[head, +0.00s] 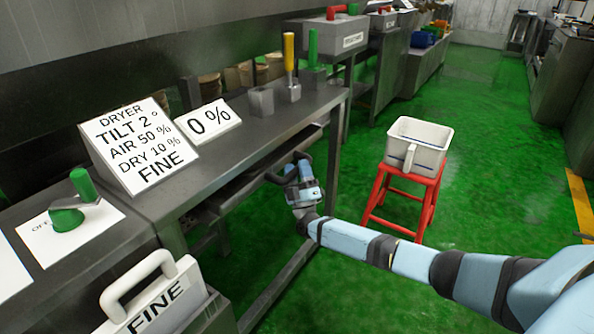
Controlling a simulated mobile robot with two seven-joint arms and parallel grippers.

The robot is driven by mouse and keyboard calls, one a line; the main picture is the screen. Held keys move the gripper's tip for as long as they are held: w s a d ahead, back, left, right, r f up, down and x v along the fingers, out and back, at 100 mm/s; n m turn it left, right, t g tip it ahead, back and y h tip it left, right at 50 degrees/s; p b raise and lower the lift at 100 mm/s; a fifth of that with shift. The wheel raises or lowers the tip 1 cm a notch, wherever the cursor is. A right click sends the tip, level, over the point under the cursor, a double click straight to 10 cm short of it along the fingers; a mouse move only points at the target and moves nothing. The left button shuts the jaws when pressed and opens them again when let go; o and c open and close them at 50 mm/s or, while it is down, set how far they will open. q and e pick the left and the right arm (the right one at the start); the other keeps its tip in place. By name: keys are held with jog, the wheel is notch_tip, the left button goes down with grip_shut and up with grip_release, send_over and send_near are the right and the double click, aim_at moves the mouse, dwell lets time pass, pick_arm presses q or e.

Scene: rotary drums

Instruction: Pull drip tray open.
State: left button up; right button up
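The drip tray appears to be the dark, flat metal tray (240,187) under the steel counter, its long front edge facing the aisle. How far out it sits is hard to tell. My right gripper (281,166) is at this front edge, below the counter lip. Its two dark curved fingers look spread apart, one lower left and one upper right. I cannot tell whether they touch the tray. No handle on the tray shows clearly. My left gripper is out of view.
A white tub (418,145) stands on a red stool (401,200) to the right. The counter (240,140) carries a dryer sign (140,147) and a "0 %" sign (208,121). A white-handled "FINE" bin (165,300) is at lower left. Green floor is open around the stool.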

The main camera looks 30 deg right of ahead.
grip_shut()
jog(key=shift+s+d+r+p, duration=0.1)
jog(key=shift+s+p, duration=0.2)
jog(key=shift+p, duration=0.2)
pick_arm(q)
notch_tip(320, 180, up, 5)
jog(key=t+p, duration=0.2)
jog(key=p, duration=0.2)
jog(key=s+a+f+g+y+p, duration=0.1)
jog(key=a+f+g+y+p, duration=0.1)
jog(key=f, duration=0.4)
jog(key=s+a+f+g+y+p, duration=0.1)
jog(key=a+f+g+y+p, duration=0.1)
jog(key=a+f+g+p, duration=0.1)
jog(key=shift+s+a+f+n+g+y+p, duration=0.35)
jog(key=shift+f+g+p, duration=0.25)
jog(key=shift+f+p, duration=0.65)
pick_arm(e)
jog(key=s+d, duration=0.3)
jog(key=s, duration=0.4)
jog(key=s+d, duration=0.3)
jog(key=s, duration=0.5)
jog(key=shift+s+d, duration=0.25)
jog(key=shift+s, duration=0.05)
pick_arm(q)
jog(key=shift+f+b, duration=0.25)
jog(key=shift+b, duration=0.05)
pick_arm(e)
jog(key=shift+o, duration=0.7)
grip_release()
